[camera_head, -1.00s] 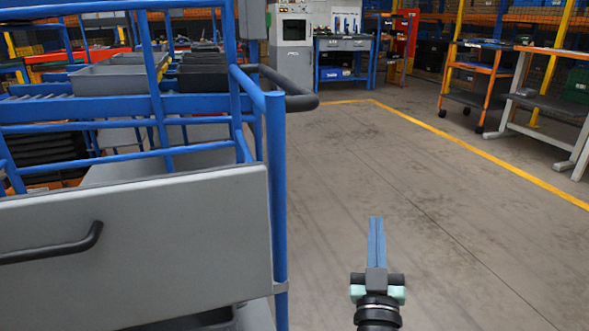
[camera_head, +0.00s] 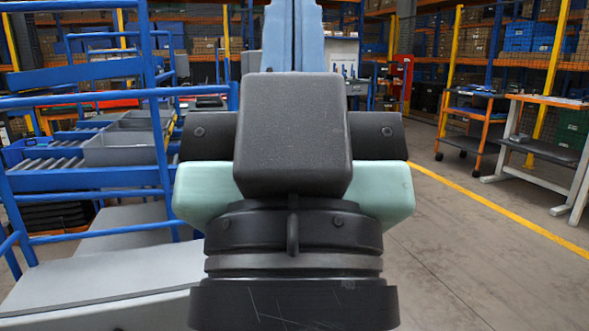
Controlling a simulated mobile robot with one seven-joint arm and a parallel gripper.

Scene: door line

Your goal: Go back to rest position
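My gripper (camera_head: 293,35) fills the middle of the head view, close to the camera. Its two light blue fingers point up and away, side by side with only a thin dark line between them, and their tips run out of the top of the picture. It looks shut, with nothing seen between the fingers. The black wrist and pale green gripper parts are below the fingers and hide much of the middle of the scene.
A blue tube-frame cart (camera_head: 160,130) with a grey panel (camera_head: 90,275) stands close on the left, partly behind my gripper. Grey bins (camera_head: 122,150) are beyond its rails. An orange trolley (camera_head: 480,130) and a workbench (camera_head: 545,150) stand right. The floor (camera_head: 450,235) between is clear.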

